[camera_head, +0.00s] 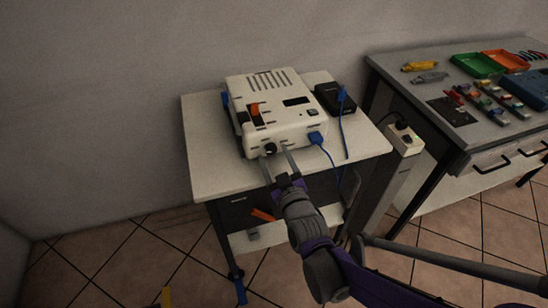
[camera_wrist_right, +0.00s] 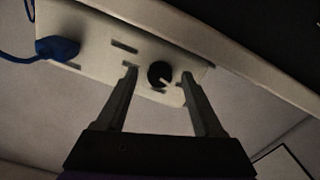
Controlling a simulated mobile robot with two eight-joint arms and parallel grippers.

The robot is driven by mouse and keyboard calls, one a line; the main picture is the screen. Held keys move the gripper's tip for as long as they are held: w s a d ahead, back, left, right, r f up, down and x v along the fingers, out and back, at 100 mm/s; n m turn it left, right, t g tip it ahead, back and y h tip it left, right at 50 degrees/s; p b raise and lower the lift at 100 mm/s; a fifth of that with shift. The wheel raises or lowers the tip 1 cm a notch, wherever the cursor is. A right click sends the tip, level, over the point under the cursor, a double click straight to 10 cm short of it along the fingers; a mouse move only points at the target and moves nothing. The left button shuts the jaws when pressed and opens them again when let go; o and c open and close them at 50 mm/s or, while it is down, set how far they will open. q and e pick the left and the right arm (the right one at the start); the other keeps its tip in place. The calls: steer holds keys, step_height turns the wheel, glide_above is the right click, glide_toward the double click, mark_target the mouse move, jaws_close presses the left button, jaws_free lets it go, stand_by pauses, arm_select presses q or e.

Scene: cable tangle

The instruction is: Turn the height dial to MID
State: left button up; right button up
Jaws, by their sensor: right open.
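The white device (camera_head: 270,92) stands on a small white table. A round black dial (camera_head: 270,148) sits on its front face. In the right wrist view the dial (camera_wrist_right: 158,72) shows a pale pointer mark toward the lower right of that picture; I cannot read any MID label. My right gripper (camera_head: 275,155) is open and empty in front of the dial. In the wrist view its two fingers (camera_wrist_right: 159,73) appear on either side of the dial, with a gap on each side. Whether the fingertips reach the dial's depth I cannot tell. My left gripper is out of view.
A blue plug and cable (camera_head: 317,138) come out of the device's front, right of the dial. A black box (camera_head: 335,97) sits behind right on the table (camera_head: 205,160). A grey bench (camera_head: 405,60) with trays and small parts stands at right.

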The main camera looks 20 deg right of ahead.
steer(key=shift+w, duration=0.2)
jaws_close()
stand_by(0.3)
